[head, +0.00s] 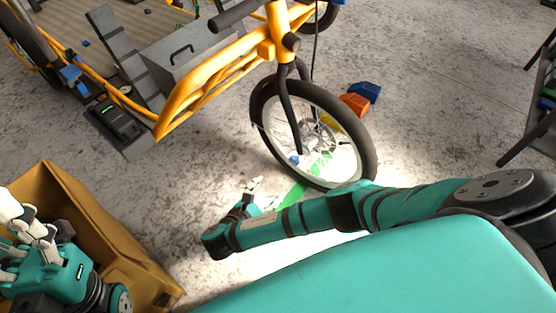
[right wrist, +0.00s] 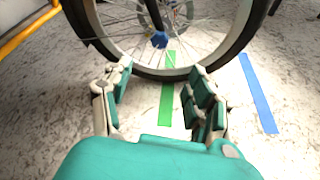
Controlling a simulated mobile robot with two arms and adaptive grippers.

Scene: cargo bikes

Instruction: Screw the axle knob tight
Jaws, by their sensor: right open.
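The blue axle knob (head: 294,160) sits at the hub of the front wheel (head: 368,150) of the yellow cargo bike (head: 215,65). The knob (right wrist: 159,40) also shows in the right wrist view, at the top middle, beyond my fingertips. My right gripper (head: 260,194) is low, in front of and left of the wheel. In the right wrist view my right gripper (right wrist: 158,72) has its fingers spread apart with nothing between them, short of the knob. My left gripper (head: 28,240) is over the cardboard box at the lower left; its fingers overlap, so its opening is unclear.
A cardboard box (head: 130,265) stands at the lower left. Orange (head: 355,103) and blue (head: 366,90) blocks lie behind the wheel. Green (right wrist: 167,100) and blue (right wrist: 258,95) tape strips mark the floor. A dark rack (head: 530,140) is at the right edge. Floor between is clear.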

